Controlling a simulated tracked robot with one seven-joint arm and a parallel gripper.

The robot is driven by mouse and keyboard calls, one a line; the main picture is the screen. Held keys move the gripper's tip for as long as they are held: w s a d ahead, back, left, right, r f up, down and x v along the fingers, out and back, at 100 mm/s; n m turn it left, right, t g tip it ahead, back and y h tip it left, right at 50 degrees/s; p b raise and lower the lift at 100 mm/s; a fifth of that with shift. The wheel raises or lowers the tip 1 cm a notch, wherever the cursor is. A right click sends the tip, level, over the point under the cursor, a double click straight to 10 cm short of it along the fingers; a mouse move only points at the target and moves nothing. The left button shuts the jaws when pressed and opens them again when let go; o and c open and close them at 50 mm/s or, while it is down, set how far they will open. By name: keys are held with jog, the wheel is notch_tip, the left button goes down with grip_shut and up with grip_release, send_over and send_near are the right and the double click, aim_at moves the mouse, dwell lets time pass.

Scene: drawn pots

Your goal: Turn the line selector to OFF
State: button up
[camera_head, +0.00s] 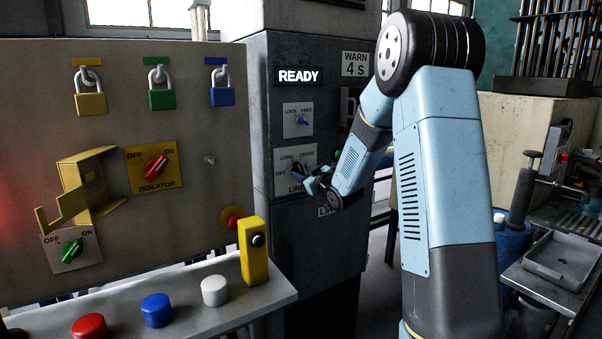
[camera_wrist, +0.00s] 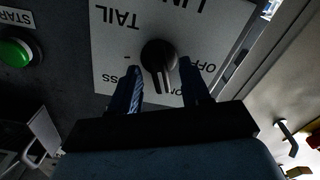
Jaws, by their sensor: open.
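The line selector (camera_wrist: 158,55) is a round black knob on a white plate (camera_wrist: 112,55), seen upside down in the wrist view. Its white pointer mark faces the bottom of that view, towards the LONG and CROSS lettering, partly hidden by my gripper. OFF is lettered right of the knob and TAIL to the upper left. My gripper (camera_wrist: 162,68) is open, one blue finger on each side of the knob; contact cannot be told. In the head view my gripper (camera_head: 312,182) is at the selector's plate (camera_head: 284,157) on the grey cabinet and hides part of it.
A READY display (camera_head: 298,76) and a lock/free switch plate (camera_head: 298,120) are above on the cabinet. A green START button (camera_wrist: 15,53) is beside the plate.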

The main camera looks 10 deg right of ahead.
jog(key=shift+x, duration=0.85)
grip_shut()
